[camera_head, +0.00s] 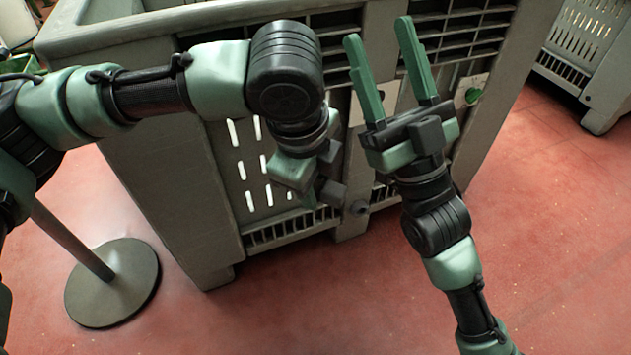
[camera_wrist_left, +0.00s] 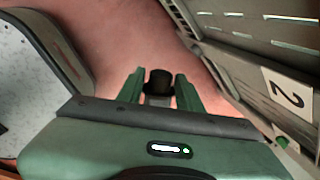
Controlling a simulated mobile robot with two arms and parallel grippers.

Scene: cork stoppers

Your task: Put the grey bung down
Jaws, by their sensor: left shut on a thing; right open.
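The grey bung (camera_wrist_left: 158,82) shows in the left wrist view as a small, dark, round-topped plug between two green fingers. My left gripper (camera_wrist_left: 158,76) is shut on it, with red floor behind. In the head view my left gripper (camera_head: 305,180) hangs in front of the big crate's side, and its own body hides its fingers and the bung. My right gripper (camera_head: 384,70) is open and empty, its two green fingers pointing up and away in front of the crate's slatted side.
A large grey-green slatted crate (camera_head: 185,190) fills the middle. A small dark round thing (camera_head: 360,208) shows low by it; I cannot tell what it is. Another crate (camera_head: 600,50) stands at the upper right. Red floor (camera_head: 560,230) is clear at the lower right.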

